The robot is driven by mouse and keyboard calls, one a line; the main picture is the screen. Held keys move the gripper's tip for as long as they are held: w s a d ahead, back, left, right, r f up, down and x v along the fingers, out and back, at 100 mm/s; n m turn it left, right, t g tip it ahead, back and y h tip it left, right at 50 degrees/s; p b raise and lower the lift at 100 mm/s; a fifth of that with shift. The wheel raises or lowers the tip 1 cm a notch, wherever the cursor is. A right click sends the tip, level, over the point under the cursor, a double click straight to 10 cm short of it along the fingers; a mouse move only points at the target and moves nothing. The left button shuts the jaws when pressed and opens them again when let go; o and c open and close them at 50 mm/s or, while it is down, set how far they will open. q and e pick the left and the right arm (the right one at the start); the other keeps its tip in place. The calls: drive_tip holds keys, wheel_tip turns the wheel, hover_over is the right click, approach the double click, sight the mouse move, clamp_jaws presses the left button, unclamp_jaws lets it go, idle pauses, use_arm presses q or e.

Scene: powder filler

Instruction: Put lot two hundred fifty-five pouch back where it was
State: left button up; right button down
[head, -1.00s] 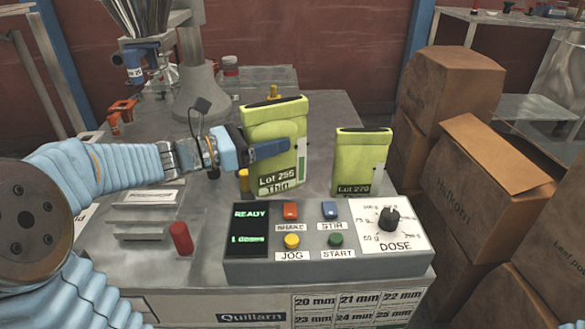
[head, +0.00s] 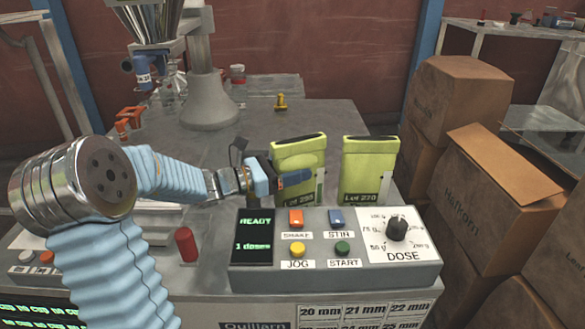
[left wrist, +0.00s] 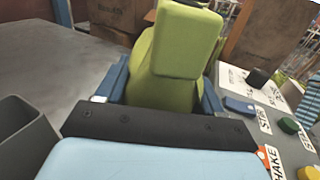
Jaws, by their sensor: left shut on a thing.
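The lot 255 pouch (head: 298,160) is yellow-green with a dark top edge, and it stands nearly upright behind the control panel. My left gripper (head: 293,179) is shut on it from the left side. In the left wrist view the pouch (left wrist: 172,70) sits between the two blue fingers. Its lower edge is hidden behind the panel, so I cannot tell if it touches the table. The lot 270 pouch (head: 368,168) stands upright just to its right, with a narrow gap between them. My right gripper is not in view.
The control panel (head: 335,275) with buttons and a dose knob (head: 397,228) stands in front of the pouches. The powder filler (head: 207,100) is at the back left. Brown boxes (head: 500,210) are stacked at the right. The table behind the pouches is mostly clear.

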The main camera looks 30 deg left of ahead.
use_arm(q)
drive_tip(key=shift+f, duration=0.15)
drive_tip(key=o, duration=1.3)
drive_tip(key=shift+c, duration=0.2)
drive_tip(key=shift+s+a, duration=0.2)
drive_tip(key=shift+a, duration=0.05)
drive_tip(key=v, duration=1.1)
drive_tip(key=shift+s+r, duration=0.2)
